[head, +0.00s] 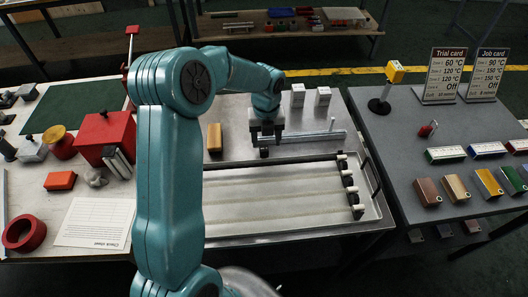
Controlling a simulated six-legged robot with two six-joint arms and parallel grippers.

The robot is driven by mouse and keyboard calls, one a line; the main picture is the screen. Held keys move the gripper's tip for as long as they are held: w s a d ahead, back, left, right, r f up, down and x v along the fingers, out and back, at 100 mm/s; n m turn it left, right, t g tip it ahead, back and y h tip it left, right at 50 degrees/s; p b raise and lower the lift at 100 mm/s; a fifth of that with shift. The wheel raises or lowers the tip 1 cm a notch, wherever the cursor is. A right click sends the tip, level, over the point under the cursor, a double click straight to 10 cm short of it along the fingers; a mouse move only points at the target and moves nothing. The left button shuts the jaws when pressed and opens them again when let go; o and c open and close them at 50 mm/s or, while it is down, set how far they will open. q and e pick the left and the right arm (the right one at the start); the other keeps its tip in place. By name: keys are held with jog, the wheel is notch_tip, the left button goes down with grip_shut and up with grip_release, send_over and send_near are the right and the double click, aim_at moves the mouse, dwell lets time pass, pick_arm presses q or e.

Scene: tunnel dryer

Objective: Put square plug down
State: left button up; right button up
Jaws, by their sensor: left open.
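My left gripper (265,138) reaches over the metal tray of the dryer and points down, with its fingers apart. It is at the left end of a metal bar (320,136) lying across the tray. A small dark block (264,153) shows just below the fingers. I cannot tell whether it is the square plug or whether it touches the gripper. A tan block (214,138) stands left of the gripper. Two white blocks (297,95) (323,97) stand behind it to the right. My right gripper is out of view.
A light belt bed (270,200) with rollers (352,188) lies in front. The left table holds a red box (104,136), a red tape ring (24,233) and a check sheet (95,222). The right table holds two cards (449,75) (487,74), a yellow-topped post (394,72) and coloured blocks.

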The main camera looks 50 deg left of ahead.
aim_at(264, 148)
pick_arm(q)
jog(key=f, duration=0.5)
jog(key=shift+s+a, duration=0.2)
jog(key=shift+s, duration=0.05)
grip_shut()
